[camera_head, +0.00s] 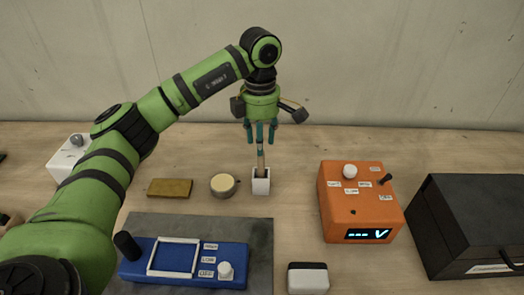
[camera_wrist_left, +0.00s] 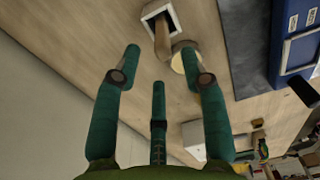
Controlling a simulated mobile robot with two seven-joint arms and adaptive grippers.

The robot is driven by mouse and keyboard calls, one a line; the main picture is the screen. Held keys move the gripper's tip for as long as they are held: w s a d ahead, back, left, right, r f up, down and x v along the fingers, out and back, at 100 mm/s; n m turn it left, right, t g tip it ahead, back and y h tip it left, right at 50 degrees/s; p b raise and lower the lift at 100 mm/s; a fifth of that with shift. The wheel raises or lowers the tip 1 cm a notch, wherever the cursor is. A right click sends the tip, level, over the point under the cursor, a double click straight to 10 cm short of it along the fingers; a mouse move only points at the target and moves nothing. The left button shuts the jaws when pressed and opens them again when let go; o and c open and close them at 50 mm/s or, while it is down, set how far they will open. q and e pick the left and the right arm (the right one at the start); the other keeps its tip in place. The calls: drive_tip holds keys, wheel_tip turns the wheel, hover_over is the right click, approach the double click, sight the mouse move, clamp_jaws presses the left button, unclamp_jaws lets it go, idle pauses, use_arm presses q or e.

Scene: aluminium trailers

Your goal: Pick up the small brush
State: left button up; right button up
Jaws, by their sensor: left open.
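The small brush (camera_head: 261,158) stands upright with its light wooden handle up in a small white square holder (camera_head: 261,186) at the middle of the table. In the left wrist view the brown handle (camera_wrist_left: 162,42) rises out of the holder (camera_wrist_left: 160,12) near the top. My left gripper (camera_head: 260,138) points down above the holder, its teal fingers around or just behind the top of the handle; I cannot tell if they touch it. Its fingers (camera_wrist_left: 160,65) are spread apart in the wrist view, with nothing gripped between them. The brush's lower end is hidden in the holder. My right gripper does not show.
A round tin (camera_head: 223,186) stands close left of the holder, with a mustard-yellow block (camera_head: 170,188) beyond it. A blue device (camera_head: 183,264) lies on a grey mat (camera_head: 262,235) in front. An orange box (camera_head: 360,205) and a black case (camera_head: 470,225) stand right.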

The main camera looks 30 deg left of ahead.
sight(261, 158)
use_arm(q)
drive_tip(key=shift+s+d+f+p, duration=0.2)
drive_tip(key=shift+s+f+p, duration=0.2)
drive_tip(key=shift+f+p, duration=0.2)
drive_tip(key=shift+s+f+p, duration=0.1)
drive_tip(key=shift+f+p, duration=0.2)
drive_tip(key=shift+p, duration=0.05)
drive_tip(key=f, duration=0.1)
drive_tip(key=f+p, duration=0.1)
drive_tip(key=f, duration=0.2)
drive_tip(key=shift+w+p, duration=0.25)
drive_tip(key=shift+p, duration=0.15)
drive_tip(key=shift+f, duration=0.4)
clamp_jaws()
